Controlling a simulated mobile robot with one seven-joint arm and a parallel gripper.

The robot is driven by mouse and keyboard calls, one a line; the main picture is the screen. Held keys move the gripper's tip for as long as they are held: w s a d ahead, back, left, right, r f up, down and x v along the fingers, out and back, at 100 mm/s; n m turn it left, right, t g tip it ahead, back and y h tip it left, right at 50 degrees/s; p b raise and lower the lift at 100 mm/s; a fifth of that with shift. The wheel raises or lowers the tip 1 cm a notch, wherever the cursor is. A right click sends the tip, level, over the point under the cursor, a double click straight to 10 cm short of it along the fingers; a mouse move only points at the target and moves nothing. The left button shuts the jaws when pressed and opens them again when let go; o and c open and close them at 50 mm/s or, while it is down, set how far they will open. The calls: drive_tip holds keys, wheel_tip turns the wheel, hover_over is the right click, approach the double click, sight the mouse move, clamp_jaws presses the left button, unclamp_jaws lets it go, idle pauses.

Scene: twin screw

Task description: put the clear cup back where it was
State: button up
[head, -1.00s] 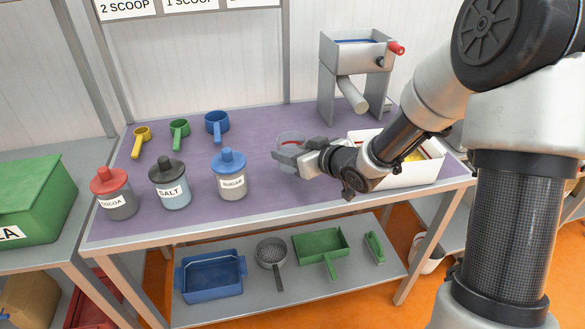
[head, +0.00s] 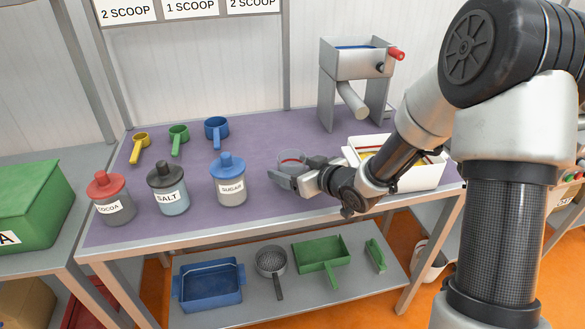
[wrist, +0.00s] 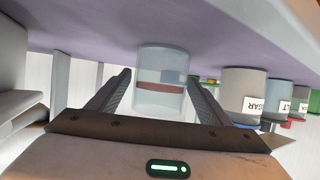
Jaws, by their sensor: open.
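The clear cup (head: 291,158) is see-through with a red band. It stands upright on the purple table top (head: 255,142), right of the sugar jar. In the wrist view, where the table shows at the top, the cup (wrist: 160,85) is between my two fingers. My gripper (head: 293,170) is open, low over the table, with one finger on each side of the cup. Gaps show between the fingers and the cup's sides in the wrist view. Part of the cup's lower side is hidden by my gripper in the head view.
Left of the cup stand the sugar (head: 229,188), salt (head: 168,190) and cocoa (head: 110,200) jars. Yellow, green and blue scoops (head: 216,130) lie behind. A white bin (head: 405,178) is close right of my wrist. A grey hopper machine (head: 358,70) stands at the back.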

drive_tip(key=shift+r, duration=0.3)
drive_tip(key=p+v, duration=0.3)
drive_tip(key=v, duration=0.9)
drive_tip(key=s+d+r+m+h, duration=0.2)
drive_tip(key=d+r+m+h, duration=0.1)
drive_tip(key=d+r+h, duration=0.7)
drive_tip(key=s+r+m+g+y, duration=0.1)
drive_tip(key=s+r+m+g, duration=0.15)
drive_tip(key=s, duration=0.85)
drive_tip(key=s+r+m+g, duration=0.1)
drive_tip(key=s+m+g, duration=0.15)
drive_tip(key=s, duration=0.75)
wheel_tip(320, 180, up, 20)
drive_tip(key=p, duration=2)
drive_tip(key=shift+f+p, duration=0.15)
drive_tip(key=shift+p, duration=0.15)
